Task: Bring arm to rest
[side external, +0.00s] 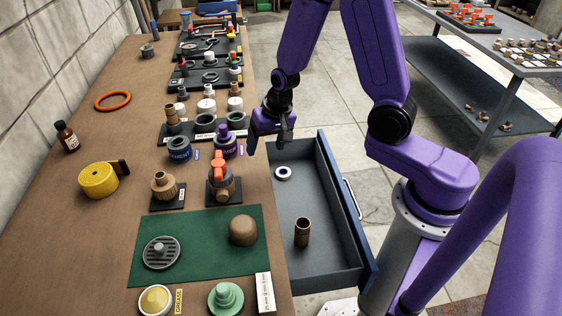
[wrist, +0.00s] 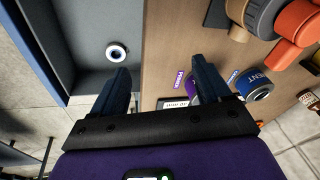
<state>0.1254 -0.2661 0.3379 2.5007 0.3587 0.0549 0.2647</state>
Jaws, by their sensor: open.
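My gripper (side external: 267,142) is open and empty. In the side external view it hangs over the bench's right edge, beside the purple-lidded can (side external: 224,139) and near the far end of the open drawer (side external: 347,227). In the wrist view the two fingers of my gripper (wrist: 162,72) are spread apart, with the bench edge between them and nothing held. The purple can is partly hidden behind a finger in the wrist view.
The drawer stands pulled out, holding a white-and-blue ring (side external: 283,173) and a brown tube (side external: 302,232). A blue-labelled can (side external: 179,149) and an orange-handled valve (side external: 219,168) stand on the bench nearby. A metal shelf table (side external: 440,75) stands at the back right.

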